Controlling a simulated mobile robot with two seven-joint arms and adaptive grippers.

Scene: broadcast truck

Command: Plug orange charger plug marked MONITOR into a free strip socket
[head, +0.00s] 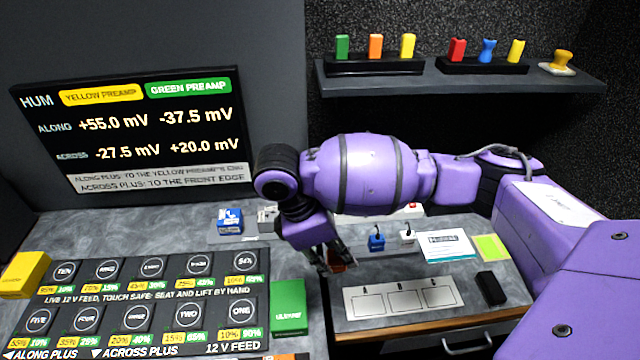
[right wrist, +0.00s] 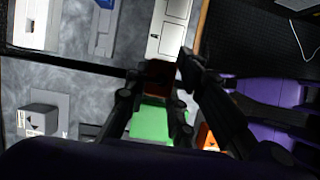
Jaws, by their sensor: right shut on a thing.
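In the right wrist view the block (right wrist: 159,76) shows dark between the fingertips (right wrist: 160,88); no MONITOR marking is readable. A white strip (head: 415,209) with a red spot lies at the back, mostly hidden behind my right arm; its sockets cannot be made out. A blue plug (head: 376,239) and a white plug (head: 407,235) with cords stand in front of it. My left gripper is out of view.
The white three-square panel (head: 400,313) lies near the drawer edge, with a black block (head: 490,288) to its right. A green box (head: 288,307) and a labelled feed panel (head: 140,300) stand left. A blue box (head: 230,222) stands behind. A shelf (head: 460,85) hangs above.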

